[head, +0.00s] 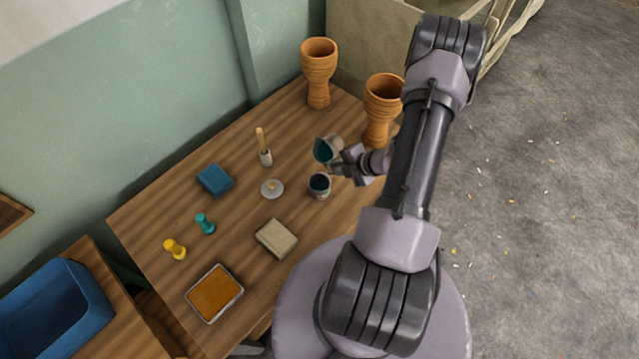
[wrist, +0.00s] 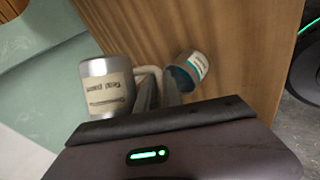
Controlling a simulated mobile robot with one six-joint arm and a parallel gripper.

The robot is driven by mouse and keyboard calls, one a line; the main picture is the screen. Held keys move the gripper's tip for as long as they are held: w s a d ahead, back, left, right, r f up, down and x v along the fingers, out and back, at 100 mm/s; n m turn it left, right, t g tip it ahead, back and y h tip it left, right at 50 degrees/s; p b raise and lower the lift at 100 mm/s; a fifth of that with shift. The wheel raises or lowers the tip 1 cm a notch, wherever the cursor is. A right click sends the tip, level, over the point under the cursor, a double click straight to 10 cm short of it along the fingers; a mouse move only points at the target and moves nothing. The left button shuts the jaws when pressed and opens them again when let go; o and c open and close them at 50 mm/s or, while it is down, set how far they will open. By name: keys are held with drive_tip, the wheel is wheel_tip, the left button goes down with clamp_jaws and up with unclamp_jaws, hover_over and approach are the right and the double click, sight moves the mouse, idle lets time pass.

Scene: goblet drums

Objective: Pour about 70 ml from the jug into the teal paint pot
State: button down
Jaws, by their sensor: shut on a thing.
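The grey metal jug (head: 334,143) is held tilted above the table, with teal liquid showing inside its mouth. It also shows in the wrist view (wrist: 107,92), with a cream label. My gripper (head: 339,168) is shut on the jug's handle (wrist: 149,70). The teal paint pot (head: 319,185) stands upright on the table just in front of the jug, with dark contents in its mouth. It shows in the wrist view (wrist: 188,72) with a white and teal label. I cannot make out a stream between jug and pot.
A round grey lid (head: 272,189) lies left of the pot. A brush holder (head: 265,157), blue block (head: 215,180), beige block (head: 276,239), teal peg (head: 204,223), yellow peg (head: 175,249) and orange tray (head: 214,293) are further left. Two goblet drums (head: 319,72) (head: 382,108) stand behind.

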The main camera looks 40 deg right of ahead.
drive_tip(key=shift+d+b, duration=0.1)
drive_tip(key=shift+b, duration=0.35)
drive_tip(key=h+b, duration=0.1)
drive_tip(key=b, duration=0.2)
drive_tip(key=shift+d+f+t, duration=0.15)
drive_tip(key=shift+f+t, duration=0.15)
drive_tip(key=shift+f, duration=0.1)
drive_tip(key=shift+w+d+f+n+h+b, duration=0.1)
drive_tip(key=shift+f+n+h+b, duration=0.25)
drive_tip(key=shift+b, duration=0.85)
drive_tip(key=shift+r, duration=0.4)
drive_tip(key=shift+w+d+h+b, duration=0.2)
drive_tip(key=shift+d+h+b, duration=0.05)
drive_tip(key=shift+d+b, duration=0.2)
drive_tip(key=shift+d+r+n+t+h+b, duration=0.15)
drive_tip(key=shift+n+t+h+b, duration=0.25)
drive_tip(key=shift+b, duration=0.55)
drive_tip(key=shift+w+d+f+n+t+h+b, duration=0.1)
drive_tip(key=shift+f+n+t+h+b, duration=0.35)
drive_tip(key=shift+b, duration=1.8)
drive_tip(key=shift+f, duration=0.2)
